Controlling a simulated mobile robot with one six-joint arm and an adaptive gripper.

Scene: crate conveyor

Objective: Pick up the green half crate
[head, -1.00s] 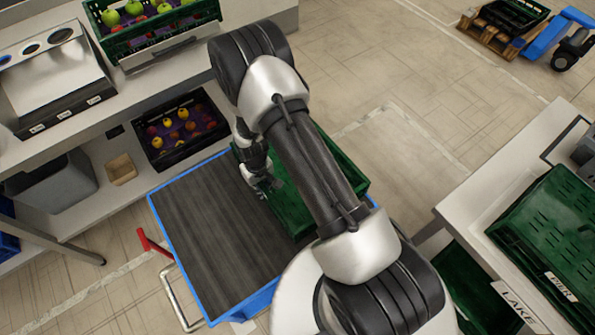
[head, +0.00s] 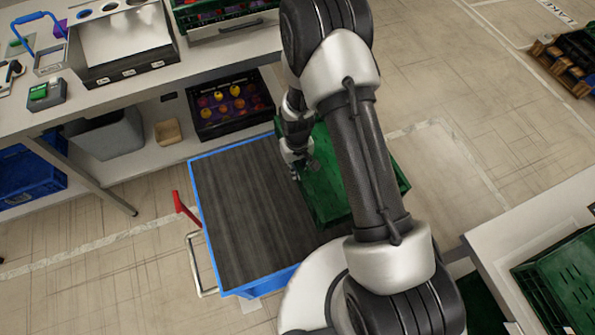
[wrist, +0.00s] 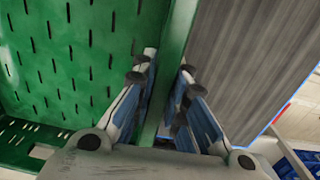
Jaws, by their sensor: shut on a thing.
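The green half crate (head: 324,186) is at the right end of the blue cart, partly hidden behind my arm in the head view. My gripper (head: 302,170) is at its left wall. In the wrist view the two fingers of my gripper (wrist: 163,100) stand on either side of the crate's green wall (wrist: 178,50), shut on it. The slotted inside of the crate (wrist: 65,60) shows to the left of that wall and looks empty where visible. I cannot tell whether the crate is clear of the cart.
The blue cart (head: 240,215) has a bare dark deck left of the crate and a red lever (head: 184,208). A workbench (head: 120,95) with a fruit crate (head: 232,106) beneath stands behind. Another table with a green crate (head: 565,285) is at the right. Floor between is open.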

